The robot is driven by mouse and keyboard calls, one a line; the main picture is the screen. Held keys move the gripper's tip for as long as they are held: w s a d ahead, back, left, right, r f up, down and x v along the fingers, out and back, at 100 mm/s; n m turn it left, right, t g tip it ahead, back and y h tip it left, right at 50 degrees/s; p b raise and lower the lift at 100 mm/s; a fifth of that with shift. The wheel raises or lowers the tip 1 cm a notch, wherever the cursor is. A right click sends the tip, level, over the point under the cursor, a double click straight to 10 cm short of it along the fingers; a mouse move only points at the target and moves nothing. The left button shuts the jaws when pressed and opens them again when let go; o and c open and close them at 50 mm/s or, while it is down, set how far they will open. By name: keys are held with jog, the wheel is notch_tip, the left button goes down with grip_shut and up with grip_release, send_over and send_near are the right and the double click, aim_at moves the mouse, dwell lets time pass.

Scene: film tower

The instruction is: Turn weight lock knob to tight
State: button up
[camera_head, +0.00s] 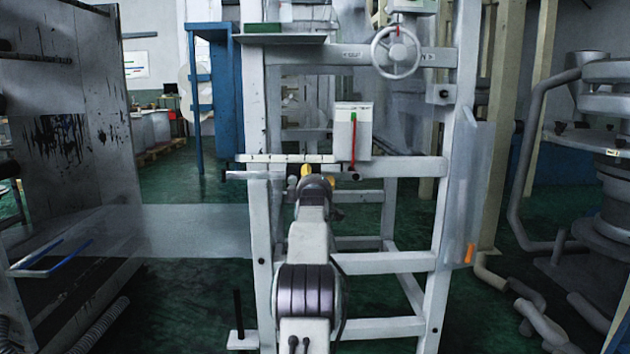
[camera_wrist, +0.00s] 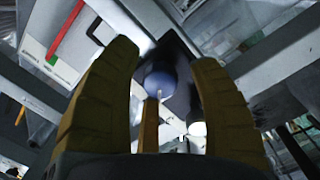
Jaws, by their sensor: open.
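My gripper (camera_wrist: 160,66) is open, with two thick yellow fingers spread apart in the wrist view. A round, dark bluish knob (camera_wrist: 160,79) with a small pale mark shows in the gap between them, near the fingertips. I cannot tell whether either finger touches it. A narrow yellow piece stands below the knob, and I cannot tell what it belongs to. In the head view my gripper (camera_head: 319,174) is at the beam (camera_head: 278,158) across the white frame, and my arm hides the knob.
A white box (camera_head: 343,137) with a red strip and a green mark stands just right of my gripper; it also shows in the wrist view (camera_wrist: 31,39). A handwheel (camera_head: 396,52) is higher up. The frame's post (camera_head: 256,200) is close on the left of my arm.

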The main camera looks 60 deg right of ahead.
jog(key=shift+w+d, duration=0.15)
jog(key=shift+d, duration=0.05)
dwell(0.4)
grip_shut()
dwell(0.3)
jog(key=shift+m, duration=0.3)
jog(key=m+p, duration=0.3)
jog(key=shift+r+m+p, duration=0.15)
jog(key=shift+m+p, duration=0.2)
jog(key=shift+m, duration=0.05)
jog(key=shift+m+p, duration=0.9)
jog(key=shift+m, duration=0.6)
jog(key=shift+f, duration=0.2)
